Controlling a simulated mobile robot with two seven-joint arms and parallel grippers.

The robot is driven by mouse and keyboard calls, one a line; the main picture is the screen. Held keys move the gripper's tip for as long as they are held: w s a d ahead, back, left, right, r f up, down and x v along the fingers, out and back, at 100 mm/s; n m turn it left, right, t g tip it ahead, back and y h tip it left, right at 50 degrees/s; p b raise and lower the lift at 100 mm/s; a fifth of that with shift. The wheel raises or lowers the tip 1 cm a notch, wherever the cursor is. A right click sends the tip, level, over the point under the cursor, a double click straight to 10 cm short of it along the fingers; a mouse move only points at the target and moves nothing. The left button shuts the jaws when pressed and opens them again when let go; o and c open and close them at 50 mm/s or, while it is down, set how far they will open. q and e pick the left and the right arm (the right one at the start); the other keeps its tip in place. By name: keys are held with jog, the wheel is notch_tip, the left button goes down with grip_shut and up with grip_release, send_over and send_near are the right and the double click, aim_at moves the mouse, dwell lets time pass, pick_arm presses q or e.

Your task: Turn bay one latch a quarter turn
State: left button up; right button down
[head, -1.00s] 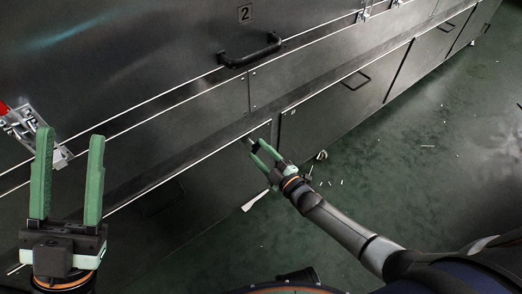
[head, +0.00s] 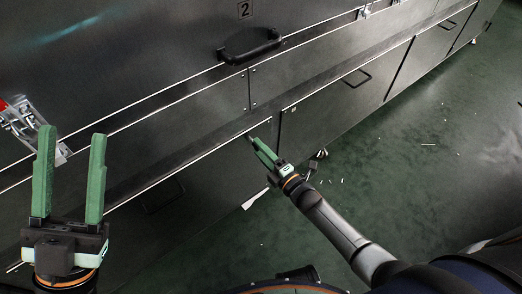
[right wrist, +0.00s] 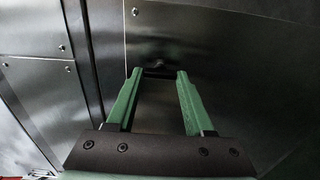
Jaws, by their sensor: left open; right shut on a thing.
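My right gripper (head: 253,142) reaches up to the lower dark panels of the dryer, near a panel seam. In the right wrist view its green fingers (right wrist: 159,72) stand on either side of a small dark latch (right wrist: 157,67) on the metal panel and are shut on it. The fingertips mostly hide the latch in the head view. Its turn angle is hard to read. My left gripper (head: 70,138) is open and empty at the left, with its fingers pointing up, in front of the dryer side.
A black handle (head: 250,48) sticks out below the number 2 plate (head: 244,10). A silver toggle clamp with a red grip (head: 25,120) is at the far left. A lower handle (head: 357,78) is to the right. The green floor (head: 400,180) holds small white scraps.

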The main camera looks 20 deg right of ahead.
dwell(0.5)
jog(key=shift+c, duration=1.4)
grip_release()
pick_arm(q)
notch_tip(320, 180, up, 3)
jog(key=p, duration=0.3)
jog(key=shift+s+a+r, duration=0.1)
jog(key=shift+a+r, duration=0.05)
pick_arm(e)
jog(key=v, duration=1.2)
jog(key=shift+s, duration=0.25)
pick_arm(q)
jog(key=shift+m, duration=0.4)
